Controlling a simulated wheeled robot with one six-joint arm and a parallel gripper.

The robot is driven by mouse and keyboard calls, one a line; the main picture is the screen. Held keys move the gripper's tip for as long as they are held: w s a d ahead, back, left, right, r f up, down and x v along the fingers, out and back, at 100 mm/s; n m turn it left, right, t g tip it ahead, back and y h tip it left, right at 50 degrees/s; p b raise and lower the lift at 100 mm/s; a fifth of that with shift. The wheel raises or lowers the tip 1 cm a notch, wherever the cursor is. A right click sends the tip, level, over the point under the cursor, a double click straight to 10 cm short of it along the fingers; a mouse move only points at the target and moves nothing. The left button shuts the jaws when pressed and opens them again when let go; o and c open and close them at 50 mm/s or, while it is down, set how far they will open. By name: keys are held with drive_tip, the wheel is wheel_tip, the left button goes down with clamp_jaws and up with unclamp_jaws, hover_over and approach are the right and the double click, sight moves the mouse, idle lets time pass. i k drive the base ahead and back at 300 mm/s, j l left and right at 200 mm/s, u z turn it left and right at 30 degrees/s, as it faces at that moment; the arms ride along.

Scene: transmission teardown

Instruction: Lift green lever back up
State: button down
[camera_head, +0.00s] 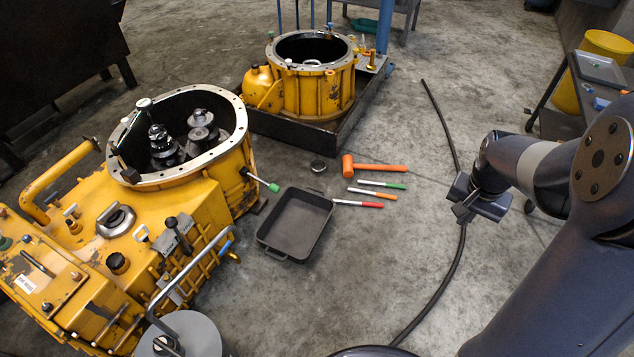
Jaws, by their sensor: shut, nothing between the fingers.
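The green-tipped lever (262,182) sticks out from the right side of the large yellow transmission housing (215,200). It slopes down to the right, with its green end just above and left of the dark tray. My gripper (461,207) is at the right of the picture, well apart from the lever, above the floor near a black cable. Its fingers are shut with nothing seen between them.
A dark tray (268,245) lies on the floor by the lever. An orange mallet (372,168) and several coloured-handled tools lie right of it. A second yellow housing (318,95) stands behind. Floor between the tools and the black cable (444,290) is clear.

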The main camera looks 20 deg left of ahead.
sight(244, 172)
drive_tip(key=i+j+u, duration=0.2)
drive_tip(key=i+u, duration=0.2)
drive_tip(key=i+j+u, duration=0.1)
drive_tip(key=i+u, duration=0.75)
drive_tip(key=l+u, duration=0.1)
drive_tip(key=u, duration=1.55)
